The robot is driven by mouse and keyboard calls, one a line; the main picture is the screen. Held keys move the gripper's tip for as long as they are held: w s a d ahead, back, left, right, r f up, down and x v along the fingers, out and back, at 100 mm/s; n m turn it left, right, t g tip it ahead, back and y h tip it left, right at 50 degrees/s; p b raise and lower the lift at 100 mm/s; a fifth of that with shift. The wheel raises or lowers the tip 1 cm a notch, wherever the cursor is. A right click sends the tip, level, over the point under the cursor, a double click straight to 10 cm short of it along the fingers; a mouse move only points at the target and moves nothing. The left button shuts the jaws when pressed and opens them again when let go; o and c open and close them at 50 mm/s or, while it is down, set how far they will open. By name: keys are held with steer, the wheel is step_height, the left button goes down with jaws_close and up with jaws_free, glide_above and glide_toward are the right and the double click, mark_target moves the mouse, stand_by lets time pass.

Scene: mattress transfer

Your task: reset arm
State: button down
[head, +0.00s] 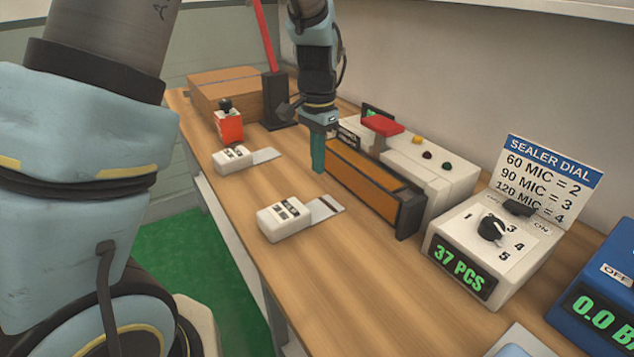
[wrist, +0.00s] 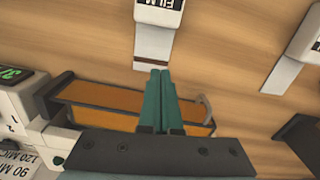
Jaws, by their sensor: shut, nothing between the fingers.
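My gripper (head: 318,153) hangs from my arm over the wooden table, pointing down beside the left end of the orange-topped sealer (head: 365,183). Its teal fingers are shut together with nothing between them. In the wrist view the shut fingers (wrist: 160,78) lie across the sealer's orange strip (wrist: 110,103). A white label-faced block (head: 284,218) with a flat grey plate lies in front of the sealer; it also shows above the fingertips in the wrist view (wrist: 158,12). The two do not appear to touch.
A second white block (head: 233,159) and an orange box (head: 229,126) stand further left. A brown box (head: 224,92) and a red-handled lever (head: 264,36) are at the back. A white dial box (head: 493,245), sign (head: 548,175) and blue unit (head: 600,290) stand right. The front table middle is clear.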

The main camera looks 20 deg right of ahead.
steer(key=s+a+r+n, duration=0.1)
steer(key=a+n, duration=0.5)
steer(key=a, duration=0.8)
steer(key=s+a+r+n+t, duration=0.1)
steer(key=s+a+n, duration=0.2)
steer(key=a+n, duration=0.4)
steer(key=a, duration=0.8)
steer(key=shift+a+t, duration=0.2)
steer(key=shift+t, duration=0.1)
